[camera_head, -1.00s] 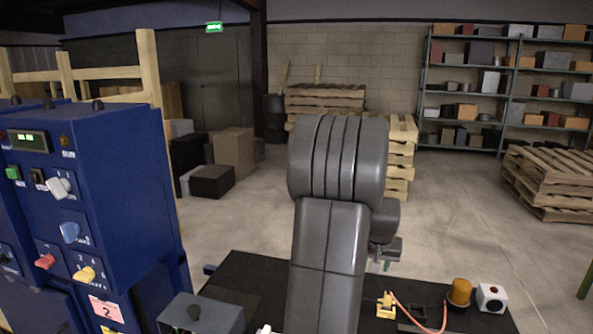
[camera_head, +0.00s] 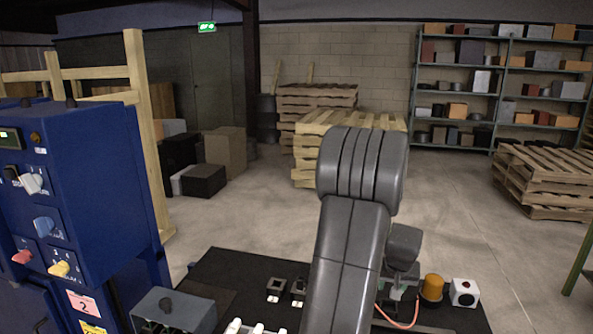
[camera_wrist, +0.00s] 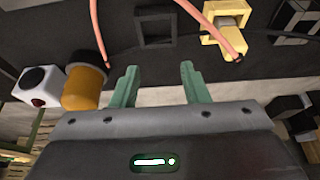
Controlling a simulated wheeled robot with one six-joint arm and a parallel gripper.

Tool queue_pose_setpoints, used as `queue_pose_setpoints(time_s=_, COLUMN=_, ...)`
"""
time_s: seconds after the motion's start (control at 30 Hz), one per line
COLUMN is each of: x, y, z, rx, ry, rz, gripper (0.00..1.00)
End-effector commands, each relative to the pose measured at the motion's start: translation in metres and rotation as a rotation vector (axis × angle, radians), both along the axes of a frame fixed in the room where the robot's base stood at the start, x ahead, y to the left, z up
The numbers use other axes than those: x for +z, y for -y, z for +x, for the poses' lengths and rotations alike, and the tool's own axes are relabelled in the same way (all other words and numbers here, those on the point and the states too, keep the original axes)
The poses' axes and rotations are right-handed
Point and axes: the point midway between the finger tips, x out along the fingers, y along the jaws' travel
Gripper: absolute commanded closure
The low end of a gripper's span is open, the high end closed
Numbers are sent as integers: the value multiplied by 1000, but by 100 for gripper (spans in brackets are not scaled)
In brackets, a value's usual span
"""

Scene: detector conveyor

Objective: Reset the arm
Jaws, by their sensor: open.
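My gripper (camera_wrist: 160,88) shows in the wrist view with its two green fingers apart and nothing between them. It is over the near part of a black work surface (camera_head: 225,270). In the head view my grey arm rises at the centre and hides most of the gripper.
A blue control cabinet (camera_head: 95,170) with knobs stands at the left. A white box with a dark button (camera_head: 464,292) sits beside the orange cylinder. A grey box (camera_head: 175,312) is at the front left. Pallets (camera_head: 545,175) and shelves (camera_head: 500,90) stand farther back, with open floor between.

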Motion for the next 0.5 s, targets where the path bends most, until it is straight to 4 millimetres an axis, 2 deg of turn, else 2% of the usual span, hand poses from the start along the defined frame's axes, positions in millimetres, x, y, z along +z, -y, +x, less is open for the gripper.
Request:
queue_pose_setpoints(time_s=0.1, x=-21, y=0, z=-1, rx=-1, ry=-3, rz=1, gripper=59)
queue_pose_setpoints(time_s=0.23, x=-37, y=0, z=-1, rx=-1, ry=-3, rz=1, gripper=59)
queue_pose_setpoints(time_s=0.3, x=-28, y=0, z=-2, rx=-1, ry=3, rz=-1, gripper=59)
queue_pose_setpoints(time_s=0.5, x=-24, y=-1, z=-4, rx=-1, ry=1, rz=-1, gripper=59)
